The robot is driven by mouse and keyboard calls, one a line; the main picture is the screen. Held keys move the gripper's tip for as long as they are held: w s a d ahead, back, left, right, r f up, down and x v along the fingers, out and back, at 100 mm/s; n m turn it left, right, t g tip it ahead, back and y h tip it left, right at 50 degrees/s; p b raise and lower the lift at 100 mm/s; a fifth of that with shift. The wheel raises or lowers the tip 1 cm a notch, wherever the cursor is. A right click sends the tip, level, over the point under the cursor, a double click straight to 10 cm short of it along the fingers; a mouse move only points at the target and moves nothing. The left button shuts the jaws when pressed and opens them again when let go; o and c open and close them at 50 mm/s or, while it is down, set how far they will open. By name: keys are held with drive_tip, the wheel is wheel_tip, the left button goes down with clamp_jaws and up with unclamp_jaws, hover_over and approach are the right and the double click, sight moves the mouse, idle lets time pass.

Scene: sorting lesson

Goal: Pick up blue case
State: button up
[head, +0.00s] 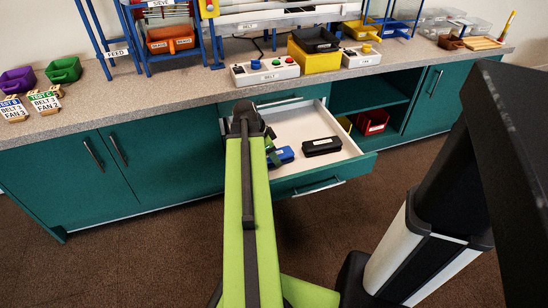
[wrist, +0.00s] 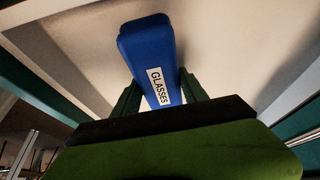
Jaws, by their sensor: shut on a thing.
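The blue case (wrist: 148,45) carries a white label reading "GLASSES". In the wrist view it lies between the two green fingers of my gripper (wrist: 160,96), which is shut on it. In the head view the blue case (head: 286,154) shows beside my green arm, over the open drawer (head: 300,125); part of it and most of my gripper (head: 272,157) are hidden behind the arm. I cannot tell whether the case touches the drawer floor.
A black case (head: 321,146) lies in the drawer, right of the blue case. Right of the drawer, an open shelf holds a red bin (head: 372,122). The counter (head: 180,88) above carries a button box (head: 264,70), a yellow box (head: 315,60) and bins.

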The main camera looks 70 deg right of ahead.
wheel_tip(320, 180, up, 10)
drive_tip(key=p, duration=1)
drive_tip(key=shift+r, duration=0.1)
